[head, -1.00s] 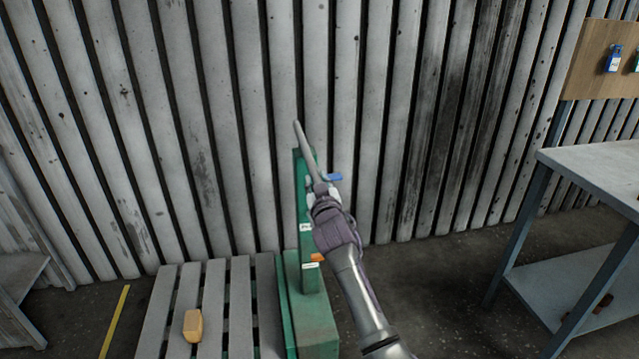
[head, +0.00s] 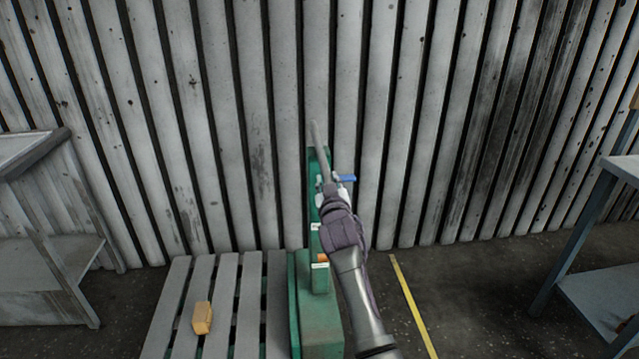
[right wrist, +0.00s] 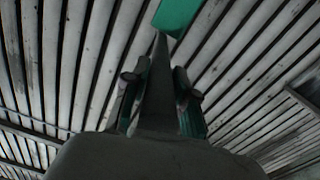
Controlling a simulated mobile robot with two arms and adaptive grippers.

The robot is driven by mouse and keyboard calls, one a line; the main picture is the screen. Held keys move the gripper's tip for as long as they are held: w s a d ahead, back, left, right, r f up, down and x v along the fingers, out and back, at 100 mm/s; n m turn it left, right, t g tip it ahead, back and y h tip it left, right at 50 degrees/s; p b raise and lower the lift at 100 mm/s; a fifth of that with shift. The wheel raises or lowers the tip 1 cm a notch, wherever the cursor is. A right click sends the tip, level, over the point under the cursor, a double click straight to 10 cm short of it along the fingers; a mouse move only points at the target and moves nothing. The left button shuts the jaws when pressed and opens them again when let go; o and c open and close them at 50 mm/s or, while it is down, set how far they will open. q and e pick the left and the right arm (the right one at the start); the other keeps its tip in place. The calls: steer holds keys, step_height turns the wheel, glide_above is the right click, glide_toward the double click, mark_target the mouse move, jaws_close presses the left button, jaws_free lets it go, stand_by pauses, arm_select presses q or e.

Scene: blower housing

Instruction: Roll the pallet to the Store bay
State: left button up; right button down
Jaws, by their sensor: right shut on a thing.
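The grey slatted pallet (head: 178,310) is low on the floor at the lower left of the head view, with an orange-yellow block (head: 202,318) on it. A green pallet truck (head: 318,325) with an upright green mast stands against its right side. A grey handle bar (head: 316,145) rises from the mast. My right gripper (head: 327,190) is shut on this handle. In the right wrist view, the fingers (right wrist: 160,95) lie on both sides of the dark bar, and a green part (right wrist: 177,15) shows above. My left gripper is not in view.
A grey bench (head: 50,265) stands at the left and another bench (head: 605,290) at the right. A corrugated wall (head: 280,110) closes off the back. A yellow floor line (head: 413,305) lies right of the truck. Floor is clear between that line and the right bench.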

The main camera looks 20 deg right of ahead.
steer(key=shift+a, duration=0.25)
steer(key=c, duration=1.2)
jaws_free()
steer(key=shift+w+a, duration=0.1)
steer(key=shift+a, duration=0.05)
steer(key=shift+c, duration=0.2)
steer(key=shift+o, duration=1.2)
steer(key=shift+w+a, duration=0.1)
steer(key=shift+a, duration=0.15)
steer(key=shift+o, duration=0.4)
steer(key=shift+w+a, duration=0.1)
steer(key=shift+a, duration=0.15)
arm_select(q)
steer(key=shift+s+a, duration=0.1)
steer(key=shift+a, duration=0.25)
arm_select(e)
steer(key=v, duration=1.2)
